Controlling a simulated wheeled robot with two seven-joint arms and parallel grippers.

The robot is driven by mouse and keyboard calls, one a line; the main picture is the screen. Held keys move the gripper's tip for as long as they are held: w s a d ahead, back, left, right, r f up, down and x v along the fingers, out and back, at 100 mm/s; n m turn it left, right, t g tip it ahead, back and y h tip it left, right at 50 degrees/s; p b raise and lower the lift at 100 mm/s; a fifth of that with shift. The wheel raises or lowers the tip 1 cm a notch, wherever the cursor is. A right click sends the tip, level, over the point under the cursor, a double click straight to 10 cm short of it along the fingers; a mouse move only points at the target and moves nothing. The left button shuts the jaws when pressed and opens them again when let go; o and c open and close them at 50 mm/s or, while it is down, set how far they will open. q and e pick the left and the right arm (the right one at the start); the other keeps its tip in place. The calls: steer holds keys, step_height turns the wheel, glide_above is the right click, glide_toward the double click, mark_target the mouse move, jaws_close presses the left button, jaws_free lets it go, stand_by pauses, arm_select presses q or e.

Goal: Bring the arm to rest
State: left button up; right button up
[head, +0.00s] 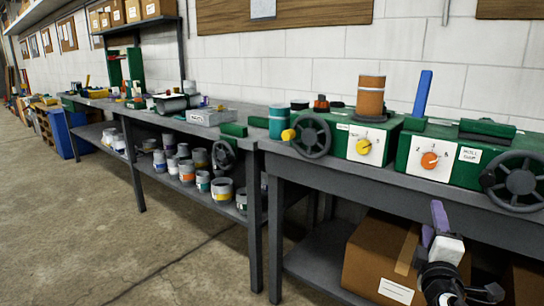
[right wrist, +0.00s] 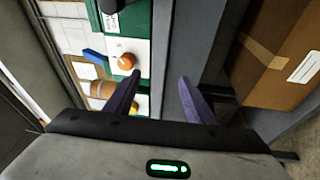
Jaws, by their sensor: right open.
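My right gripper (head: 440,222) is at the lower right of the head view, in front of the near workbench's edge. In the right wrist view its two purple fingers (right wrist: 160,92) stand apart with nothing between them. The gripper is open and empty. Beyond the fingers, the right wrist view shows the bench edge and the green machine (right wrist: 118,35) with its orange knob. My left gripper is in neither view.
The near workbench (head: 350,172) carries green machines with handwheels (head: 520,181) and an orange cylinder (head: 370,97). Cardboard boxes (head: 378,258) sit on its lower shelf. A second bench (head: 150,112) holds several cans below. The concrete floor (head: 70,220) at left is clear.

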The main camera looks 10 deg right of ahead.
steer(key=s+a+f+g+y, duration=0.1)
steer(key=s+a+f+y, duration=0.25)
steer(key=f, duration=0.45)
steer(key=s+a+f+g+y, duration=0.2)
steer(key=s+a+f, duration=0.15)
steer(key=f, duration=0.35)
steer(key=s+a+f+g+y, duration=0.1)
steer(key=s+a+f+y, duration=0.25)
steer(key=f, duration=0.45)
steer(key=s+a+f+m+g+y, duration=0.2)
steer(key=s+a+f, duration=0.5)
steer(key=s+f, duration=0.15)
steer(key=s+a+f+m+g+y, duration=0.1)
steer(key=s+a+f+g+y, duration=0.15)
steer(key=s+a, duration=0.45)
steer(key=a+r+m+t, duration=0.1)
steer(key=a+m, duration=0.4)
steer(key=a, duration=0.2)
arm_select(q)
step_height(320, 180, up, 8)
steer(key=p, duration=1)
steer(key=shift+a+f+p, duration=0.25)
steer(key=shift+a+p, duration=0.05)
steer(key=shift+p, duration=0.1)
arm_select(e)
step_height(320, 180, up, 8)
steer(key=shift+s+f, duration=0.2)
steer(key=shift+f, duration=0.05)
steer(key=shift+d, duration=0.1)
